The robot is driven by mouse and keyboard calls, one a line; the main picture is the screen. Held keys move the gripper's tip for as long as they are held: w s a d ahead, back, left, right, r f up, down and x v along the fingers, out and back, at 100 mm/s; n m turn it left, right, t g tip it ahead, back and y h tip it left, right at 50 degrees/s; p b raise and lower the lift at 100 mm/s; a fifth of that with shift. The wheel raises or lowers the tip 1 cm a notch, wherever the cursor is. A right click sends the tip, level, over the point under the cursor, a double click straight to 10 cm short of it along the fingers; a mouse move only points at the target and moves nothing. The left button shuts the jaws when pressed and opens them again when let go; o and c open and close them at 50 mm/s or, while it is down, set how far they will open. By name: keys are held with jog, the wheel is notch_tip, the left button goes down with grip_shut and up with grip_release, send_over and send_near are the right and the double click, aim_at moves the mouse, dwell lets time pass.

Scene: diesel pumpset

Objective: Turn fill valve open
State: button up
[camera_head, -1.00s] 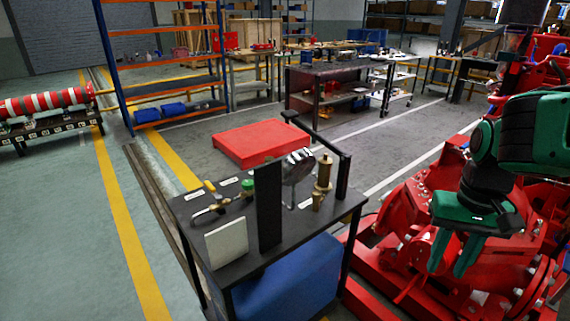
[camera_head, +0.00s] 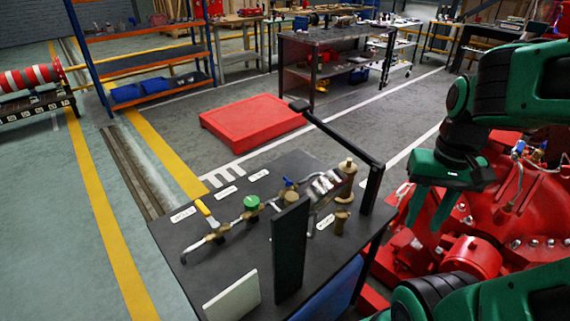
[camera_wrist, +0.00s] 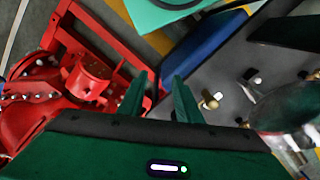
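A pipe assembly on the dark table (camera_head: 180,240) carries a yellow lever (camera_head: 207,213), a green round knob (camera_head: 251,202) and a small blue handle (camera_head: 288,183). I cannot tell which of them is the fill valve. My green gripper (camera_head: 428,212) hangs to the right of the table, beside the red pump machinery and apart from the valves. In the wrist view its two fingers (camera_wrist: 160,92) stand apart with nothing between them. That view shows the table and a brass fitting (camera_wrist: 210,99) right of the fingers.
A black upright plate (camera_head: 290,250) and a white plate (camera_head: 232,296) stand at the table's front. A black post frame (camera_head: 372,188) rises at its right edge. Red pump machinery (camera_head: 500,200) fills the right.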

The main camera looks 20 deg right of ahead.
jog(key=shift+o, duration=0.4)
jog(key=shift+w+a, duration=0.25)
jog(key=shift+w, duration=0.25)
jog(key=o, duration=0.5)
jog(key=shift+s+r, duration=0.2)
jog(key=shift+s, duration=0.1)
jog(key=shift+c, duration=0.2)
jog(key=m, duration=0.7)
send_over(288, 182)
jog(key=f, duration=1)
jog(key=shift+w+d, duration=0.1)
jog(key=shift+w, duration=0.15)
jog(key=shift+c, duration=0.4)
jog(key=c, duration=1)
